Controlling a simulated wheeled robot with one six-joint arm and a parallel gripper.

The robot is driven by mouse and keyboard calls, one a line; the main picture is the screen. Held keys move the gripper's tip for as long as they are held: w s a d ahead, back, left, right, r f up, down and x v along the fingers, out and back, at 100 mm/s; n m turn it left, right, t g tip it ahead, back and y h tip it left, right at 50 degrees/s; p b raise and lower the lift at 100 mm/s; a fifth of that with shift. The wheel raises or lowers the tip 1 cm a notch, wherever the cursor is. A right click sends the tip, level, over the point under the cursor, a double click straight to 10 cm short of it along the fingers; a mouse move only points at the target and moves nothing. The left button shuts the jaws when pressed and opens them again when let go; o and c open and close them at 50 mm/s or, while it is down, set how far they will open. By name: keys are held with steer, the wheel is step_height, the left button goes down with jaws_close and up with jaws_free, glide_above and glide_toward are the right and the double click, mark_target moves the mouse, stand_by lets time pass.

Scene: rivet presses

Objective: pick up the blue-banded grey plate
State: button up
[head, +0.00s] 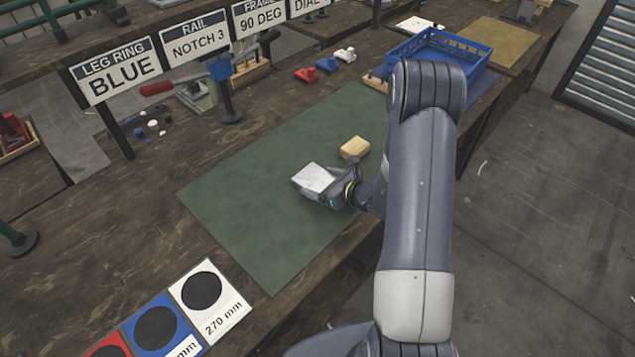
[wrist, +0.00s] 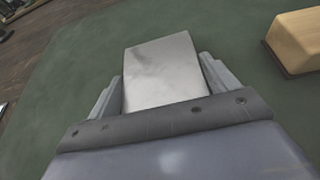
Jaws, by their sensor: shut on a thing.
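A light grey plate (head: 312,177) is between the fingers of my gripper (head: 325,188), over the green mat (head: 255,215). In the wrist view the plate (wrist: 162,72) sticks out past both fingers of my gripper (wrist: 160,75), which are shut on its sides. I see no blue band on the plate; its near end is hidden by the gripper body. I cannot tell whether the plate touches the mat or is held just above it.
A wooden block (head: 354,147) lies on the mat close to the plate; it also shows in the wrist view (wrist: 298,42). A blue crate (head: 440,52) stands at the back right. Sign posts (head: 228,103) line the left. The near mat is clear.

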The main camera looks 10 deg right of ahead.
steer(key=c, duration=0.6)
steer(key=shift+c, duration=0.6)
steer(key=shift+w+r, duration=0.1)
steer(key=shift+r, duration=0.15)
